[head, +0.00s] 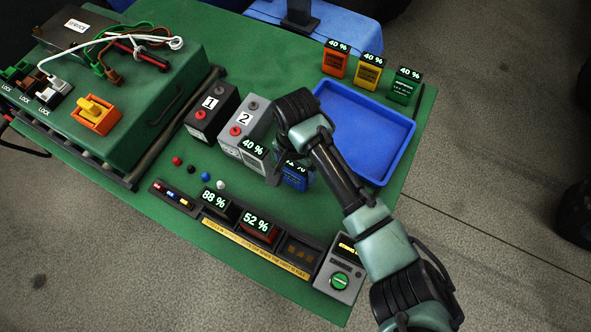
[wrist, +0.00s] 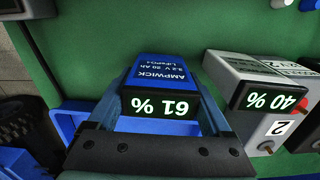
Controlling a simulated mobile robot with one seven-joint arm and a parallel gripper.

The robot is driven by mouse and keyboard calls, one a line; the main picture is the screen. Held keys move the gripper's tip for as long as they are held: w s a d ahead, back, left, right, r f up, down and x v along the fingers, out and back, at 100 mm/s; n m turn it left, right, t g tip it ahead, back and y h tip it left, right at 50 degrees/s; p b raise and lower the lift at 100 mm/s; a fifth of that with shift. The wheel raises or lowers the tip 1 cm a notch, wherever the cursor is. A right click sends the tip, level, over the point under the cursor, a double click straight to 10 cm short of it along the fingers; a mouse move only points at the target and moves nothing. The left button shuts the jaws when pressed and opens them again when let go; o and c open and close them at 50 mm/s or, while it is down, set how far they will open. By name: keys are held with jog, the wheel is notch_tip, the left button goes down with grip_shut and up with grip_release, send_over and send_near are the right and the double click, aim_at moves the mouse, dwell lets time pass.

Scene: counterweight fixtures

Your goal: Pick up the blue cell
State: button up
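The blue cell (head: 294,180) stands on the green mat, right of the grey block marked 2 and partly hidden by my arm. In the wrist view the blue cell (wrist: 165,68) is labelled AMPWICK and its display reads 61 %, upside down. My gripper (wrist: 165,90) has one finger on each side of the cell, close along its sides. Whether the fingers press on it or leave a small gap cannot be told. In the head view my gripper is mostly hidden behind the arm.
Block 2 (head: 245,138), with a 40 % display, stands close left of the cell. A blue tray (head: 403,150) lies to the right. Orange (head: 336,64), yellow (head: 369,75) and green (head: 404,90) cells stand behind it. A charger rack (head: 225,225) lies in front.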

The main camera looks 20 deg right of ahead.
grip_shut()
jog(key=shift+r, duration=0.1)
